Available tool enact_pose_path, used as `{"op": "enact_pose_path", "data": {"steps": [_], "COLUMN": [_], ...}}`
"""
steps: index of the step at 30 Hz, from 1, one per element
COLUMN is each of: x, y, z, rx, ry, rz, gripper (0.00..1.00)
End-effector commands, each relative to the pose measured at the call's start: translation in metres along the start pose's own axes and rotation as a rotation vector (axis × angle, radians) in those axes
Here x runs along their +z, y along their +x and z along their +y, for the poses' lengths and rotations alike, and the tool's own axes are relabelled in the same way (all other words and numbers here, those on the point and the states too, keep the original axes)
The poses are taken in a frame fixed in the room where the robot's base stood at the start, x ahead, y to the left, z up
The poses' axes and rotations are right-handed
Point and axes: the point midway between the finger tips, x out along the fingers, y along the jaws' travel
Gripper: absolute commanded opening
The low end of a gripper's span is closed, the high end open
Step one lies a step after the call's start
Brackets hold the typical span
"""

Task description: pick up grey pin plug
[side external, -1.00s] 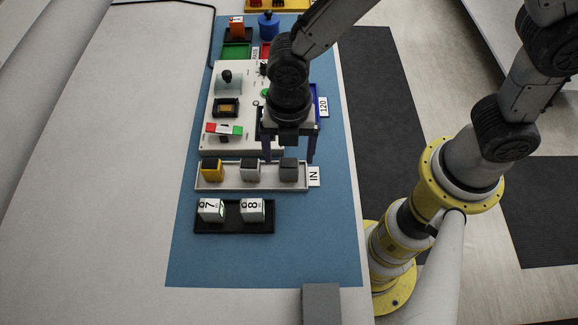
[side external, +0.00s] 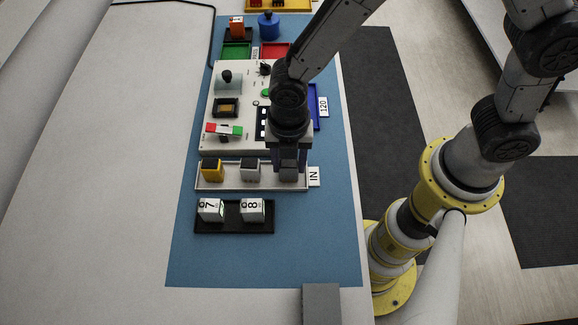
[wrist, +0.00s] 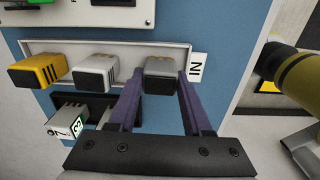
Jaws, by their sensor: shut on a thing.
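The grey plug (wrist: 162,76) sits at the right end of the IN tray, beside the IN label. In the wrist view it lies between the two fingertips of my gripper (wrist: 162,84), which is shut on its sides. In the side view my gripper (side external: 288,172) is down over that end of the tray (side external: 231,187) and mostly hides the plug. A lighter grey plug (side external: 250,170) and a yellow plug (side external: 212,171) stand to its left in the same tray. They also show in the wrist view, the lighter grey one (wrist: 97,74) closer.
A dark holder (side external: 233,230) with white blocks marked 7 and 8 lies in front of the tray. A control panel (side external: 238,135) with knobs and a red-green switch stands behind it. The blue mat (side external: 270,265) is clear at the front.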

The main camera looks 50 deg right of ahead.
Motion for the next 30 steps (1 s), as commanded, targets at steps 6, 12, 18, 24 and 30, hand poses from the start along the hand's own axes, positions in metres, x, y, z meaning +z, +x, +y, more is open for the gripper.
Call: {"op": "enact_pose_path", "data": {"steps": [6,12,18,24,30], "x": [0.0,0.0,0.0,-0.001,-0.003], "y": [0.0,-0.003,-0.021,-0.055,-0.097], "z": [0.0,0.001,0.001,-0.018,-0.058], "rx": [0.001,0.002,0.004,0.005,0.004], "ry": [0.0,0.0,0.0,0.0,0.0], "rz": [0.0,0.0,0.0,0.0,0.0], "gripper": [0.0,0.0,0.0,0.0,0.0]}}
